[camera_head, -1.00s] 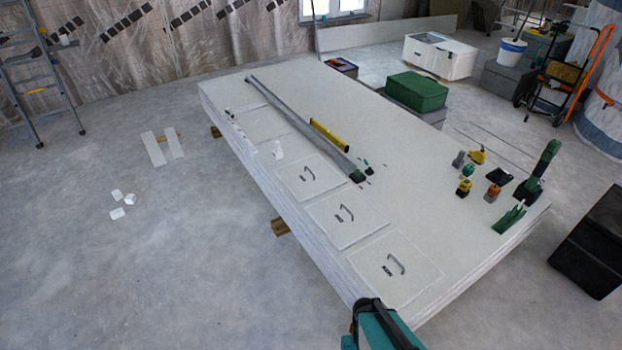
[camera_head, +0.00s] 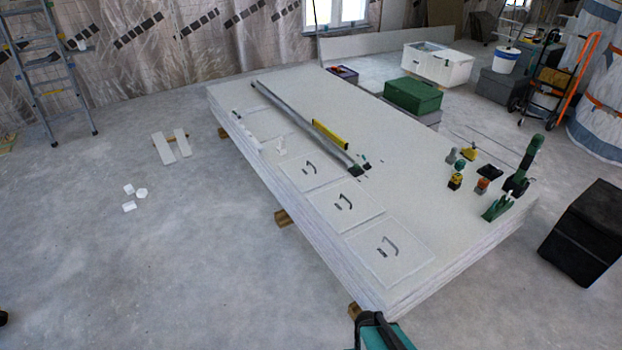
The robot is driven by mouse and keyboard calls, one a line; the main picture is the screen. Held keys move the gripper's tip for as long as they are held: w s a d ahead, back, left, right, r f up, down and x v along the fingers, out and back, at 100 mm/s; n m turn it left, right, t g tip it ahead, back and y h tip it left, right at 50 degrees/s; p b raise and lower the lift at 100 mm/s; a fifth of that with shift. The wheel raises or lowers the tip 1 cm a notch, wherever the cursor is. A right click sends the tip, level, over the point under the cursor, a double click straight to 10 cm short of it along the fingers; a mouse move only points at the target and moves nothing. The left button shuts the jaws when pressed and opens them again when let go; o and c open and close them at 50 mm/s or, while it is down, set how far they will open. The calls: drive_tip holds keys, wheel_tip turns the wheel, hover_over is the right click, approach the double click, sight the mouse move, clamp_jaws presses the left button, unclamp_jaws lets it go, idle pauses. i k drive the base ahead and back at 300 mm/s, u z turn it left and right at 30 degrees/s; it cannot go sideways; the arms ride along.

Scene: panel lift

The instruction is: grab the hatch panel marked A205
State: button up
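The near panel (camera_head: 395,262), the middle panel (camera_head: 348,212) and the far panel (camera_head: 297,175) each carry a small dark mark beside the handle. The marks are too small to read, so I cannot tell which panel is A205. The handles stand clear with nothing on them.
A grey rail (camera_head: 300,122) and a yellow level (camera_head: 330,134) lie beyond the panels. Power tools stand on the right of the stack, including a green one (camera_head: 497,207). A black box (camera_head: 588,232) stands right. The floor left of the stack is mostly clear.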

sight(308, 172)
drive_tip(key=k, duration=0.1)
drive_tip(key=u, duration=0.35)
drive_tip(key=i, duration=0.5)
drive_tip(key=u, duration=0.7)
drive_tip(key=i, duration=0.65)
drive_tip(key=u, duration=0.6)
drive_tip(key=i, duration=1.65)
drive_tip(key=z, duration=0.3)
drive_tip(key=i, duration=1)
drive_tip(key=z, duration=0.45)
